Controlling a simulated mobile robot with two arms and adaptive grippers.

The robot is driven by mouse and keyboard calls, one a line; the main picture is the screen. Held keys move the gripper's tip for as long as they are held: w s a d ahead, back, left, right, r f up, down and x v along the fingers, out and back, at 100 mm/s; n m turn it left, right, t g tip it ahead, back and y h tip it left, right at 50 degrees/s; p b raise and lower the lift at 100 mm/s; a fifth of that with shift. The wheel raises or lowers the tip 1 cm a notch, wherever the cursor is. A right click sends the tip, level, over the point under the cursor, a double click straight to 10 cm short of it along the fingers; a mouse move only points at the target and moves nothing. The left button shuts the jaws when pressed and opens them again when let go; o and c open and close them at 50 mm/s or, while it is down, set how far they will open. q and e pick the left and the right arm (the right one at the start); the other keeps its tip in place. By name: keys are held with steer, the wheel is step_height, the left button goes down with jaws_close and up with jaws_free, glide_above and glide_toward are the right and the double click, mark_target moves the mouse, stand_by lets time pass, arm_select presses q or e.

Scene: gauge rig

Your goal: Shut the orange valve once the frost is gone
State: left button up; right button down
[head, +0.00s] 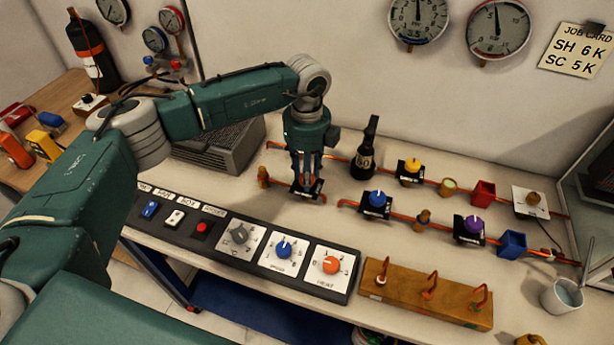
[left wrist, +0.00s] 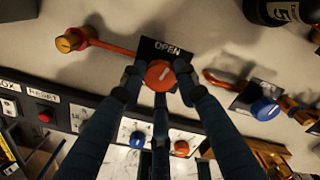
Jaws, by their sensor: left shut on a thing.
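The orange valve (left wrist: 159,76) shows in the left wrist view as a round knob with a white mark, on a black plate reading OPEN (left wrist: 166,49). The mark slants up and to the right. My left gripper (head: 306,196) is shut on the knob, one finger on each side. In the head view it hides most of the knob; the black plate (head: 287,186) shows around the fingers. The copper pipe (left wrist: 112,46) left of the valve looks bare orange-brown, with no white coating visible. My right gripper is not in view.
A dark bottle (head: 366,152) stands behind and right of the gripper. Yellow (head: 411,166), blue (head: 377,199) and purple (head: 473,225) valves sit to the right. A control panel with orange (head: 331,265) and blue dials lies in front. Gauges (head: 498,30) and a job card (head: 579,50) are on the wall.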

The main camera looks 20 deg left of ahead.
arm_select(q)
steer(key=m+b, duration=0.2)
steer(key=m, duration=0.1)
steer(key=shift+w+f+m+b, duration=0.1)
steer(key=shift+w+m+b, duration=0.05)
steer(key=shift+m+b, duration=0.2)
steer(key=m+b, duration=0.3)
steer(key=m, duration=0.1)
steer(key=shift+m, duration=0.25)
steer(key=m+b, duration=0.2)
steer(key=m, duration=0.2)
steer(key=shift+r+m+b, duration=0.15)
steer(key=shift+m+b, duration=0.25)
steer(key=shift+m, duration=0.35)
steer(key=shift+r+m+b, duration=0.15)
steer(key=shift+m+b, duration=0.2)
steer(key=shift+m, duration=0.4)
steer(key=o, duration=1.2)
steer(key=shift+f, duration=0.1)
step_height(320, 180, up, 12)
